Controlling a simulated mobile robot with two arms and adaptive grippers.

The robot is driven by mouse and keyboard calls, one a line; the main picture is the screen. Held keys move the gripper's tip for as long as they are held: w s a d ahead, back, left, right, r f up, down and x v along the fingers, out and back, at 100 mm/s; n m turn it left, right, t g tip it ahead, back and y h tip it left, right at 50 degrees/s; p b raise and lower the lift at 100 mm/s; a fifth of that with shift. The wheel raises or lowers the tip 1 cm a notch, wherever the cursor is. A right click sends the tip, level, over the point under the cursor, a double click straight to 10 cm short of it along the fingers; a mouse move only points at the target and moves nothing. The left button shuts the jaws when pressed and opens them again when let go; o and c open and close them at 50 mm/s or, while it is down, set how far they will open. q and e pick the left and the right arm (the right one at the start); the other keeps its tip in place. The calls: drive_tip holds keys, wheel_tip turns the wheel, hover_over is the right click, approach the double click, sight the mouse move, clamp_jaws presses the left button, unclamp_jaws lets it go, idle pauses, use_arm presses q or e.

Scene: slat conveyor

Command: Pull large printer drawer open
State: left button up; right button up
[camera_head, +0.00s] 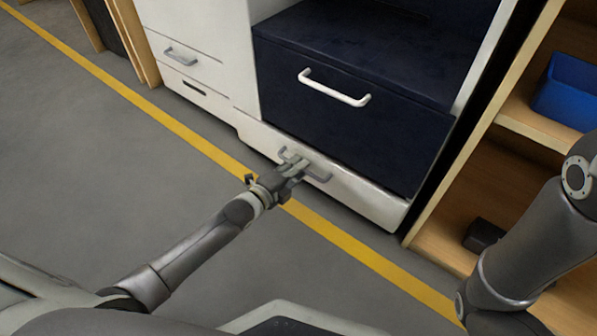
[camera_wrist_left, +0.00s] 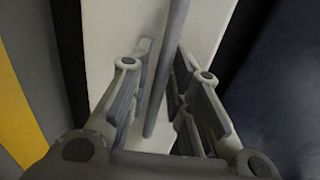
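The large printer's low white drawer front (camera_head: 365,203) runs along the bottom of the machine and looks closed. Its grey bar handle (camera_head: 319,177) is partly hidden by my left gripper (camera_head: 295,164). In the left wrist view the handle bar (camera_wrist_left: 168,70) passes between the two fingers of my left gripper (camera_wrist_left: 160,88). The fingers stand apart, one on each side of the bar, with a visible gap at least on the right finger's side. My right arm shows at the right edge of the head view, but its gripper is out of frame.
A dark navy panel (camera_head: 340,125) with a white handle (camera_head: 334,88) sits above the low drawer. Smaller white drawers (camera_head: 185,60) are at the left. A wooden shelf (camera_head: 545,130) with a blue bin (camera_head: 565,95) stands at the right. Grey floor with a yellow line (camera_head: 340,240) is clear in front.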

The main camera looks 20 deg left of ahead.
use_arm(q)
drive_tip(key=shift+w+d, duration=0.1)
drive_tip(key=shift+w, duration=0.25)
clamp_jaws()
